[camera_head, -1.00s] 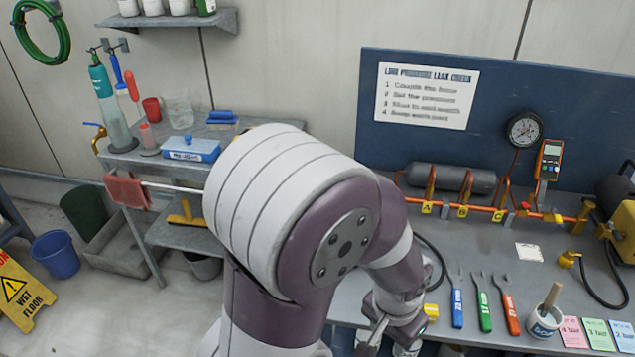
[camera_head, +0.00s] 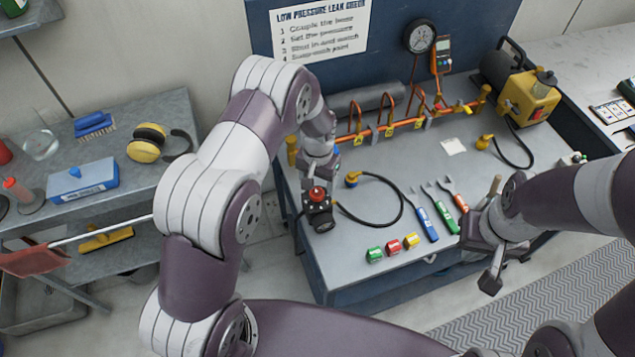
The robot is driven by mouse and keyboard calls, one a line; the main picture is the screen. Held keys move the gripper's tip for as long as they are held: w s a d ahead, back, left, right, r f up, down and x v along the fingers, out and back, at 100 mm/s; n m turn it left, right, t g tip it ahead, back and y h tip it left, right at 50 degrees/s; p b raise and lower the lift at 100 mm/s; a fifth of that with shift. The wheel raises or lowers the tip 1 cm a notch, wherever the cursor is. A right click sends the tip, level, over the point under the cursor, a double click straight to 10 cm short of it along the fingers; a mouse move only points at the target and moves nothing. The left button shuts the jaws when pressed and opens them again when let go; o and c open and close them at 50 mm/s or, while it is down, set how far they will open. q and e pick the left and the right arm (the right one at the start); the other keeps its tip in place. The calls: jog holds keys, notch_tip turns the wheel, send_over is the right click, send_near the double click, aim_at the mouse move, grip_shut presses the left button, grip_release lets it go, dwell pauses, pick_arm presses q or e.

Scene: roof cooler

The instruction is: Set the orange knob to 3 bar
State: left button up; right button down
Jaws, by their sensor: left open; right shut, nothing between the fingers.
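A black regulator-like unit (camera_head: 320,220) with a round face stands at the left front of the bench. A red-orange knob (camera_head: 318,193) sits on its top; any scale marks are too small to read. My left gripper (camera_head: 319,180) is open, pointing down just above the knob. I cannot tell whether the fingers touch or surround it. My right gripper (camera_head: 491,279) is shut and empty over the bench's front right edge, away from the knob. The round pressure gauge (camera_head: 419,37) hangs on the blue back panel; its reading is not legible.
An orange pipe (camera_head: 405,125) with yellow tags runs along the bench (camera_head: 352,280). A black hose (camera_head: 385,217), several coloured wrenches (camera_head: 426,220), and green (camera_head: 375,254), red (camera_head: 393,246) and yellow (camera_head: 411,240) blocks lie in front. A yellow pump (camera_head: 530,95) stands right.

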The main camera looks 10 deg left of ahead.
aim_at(317, 192)
pick_arm(q)
jog(key=shift+s+a+f, duration=0.1)
jog(key=shift+f, duration=0.55)
jog(key=shift+s+a+f, duration=0.1)
jog(key=shift+f, duration=0.5)
jog(key=shift+d+f+p, duration=0.1)
jog(key=shift+f+p, duration=0.15)
jog(key=shift+p, duration=0.05)
jog(key=shift+d+f, duration=0.15)
jog(key=shift+w+f, duration=0.1)
jog(key=shift+c, duration=1.2)
jog(key=c, duration=0.8)
